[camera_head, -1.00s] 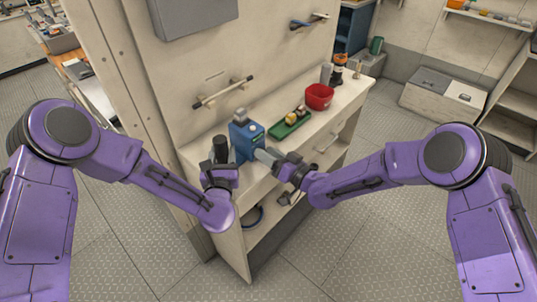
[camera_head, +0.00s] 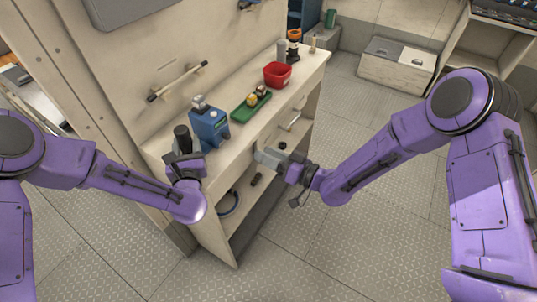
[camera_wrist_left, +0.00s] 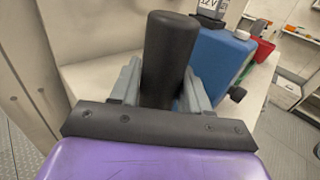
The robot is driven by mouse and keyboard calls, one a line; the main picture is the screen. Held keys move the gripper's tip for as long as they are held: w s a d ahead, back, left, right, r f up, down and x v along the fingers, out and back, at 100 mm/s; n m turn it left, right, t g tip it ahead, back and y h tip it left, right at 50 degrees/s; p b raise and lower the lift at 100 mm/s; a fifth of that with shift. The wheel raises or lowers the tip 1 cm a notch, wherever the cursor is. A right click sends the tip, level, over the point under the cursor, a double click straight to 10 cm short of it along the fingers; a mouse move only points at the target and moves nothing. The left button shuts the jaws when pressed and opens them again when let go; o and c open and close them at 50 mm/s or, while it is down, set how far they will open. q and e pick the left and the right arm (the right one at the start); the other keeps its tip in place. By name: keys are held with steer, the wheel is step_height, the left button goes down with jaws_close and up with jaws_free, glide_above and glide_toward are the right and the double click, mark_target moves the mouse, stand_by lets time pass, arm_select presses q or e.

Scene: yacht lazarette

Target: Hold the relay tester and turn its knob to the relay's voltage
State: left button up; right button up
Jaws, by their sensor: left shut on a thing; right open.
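The relay tester (camera_head: 209,127) is a blue box on the bench top, with a grey relay (camera_head: 200,103) on its top. In the left wrist view the relay (camera_wrist_left: 209,8) reads 12V. A black upright handle (camera_wrist_left: 169,58) stands at the tester's left side, and my left gripper (camera_head: 186,158) is shut on it. A small black knob (camera_wrist_left: 237,93) sticks out of the blue body (camera_wrist_left: 218,62) on the right; its setting is not legible. My right gripper (camera_head: 268,158) is open and empty, in front of the bench edge and apart from the tester.
A green tray (camera_head: 250,106) with small yellowish parts and a red bin (camera_head: 277,75) stand farther along the bench top (camera_head: 225,150). A rail (camera_head: 178,81) is on the wall behind. Below are open shelves with a blue ring (camera_head: 229,203).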

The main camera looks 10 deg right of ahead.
arm_select(q)
steer(key=o, duration=1.4)
steer(key=shift+c, duration=0.2)
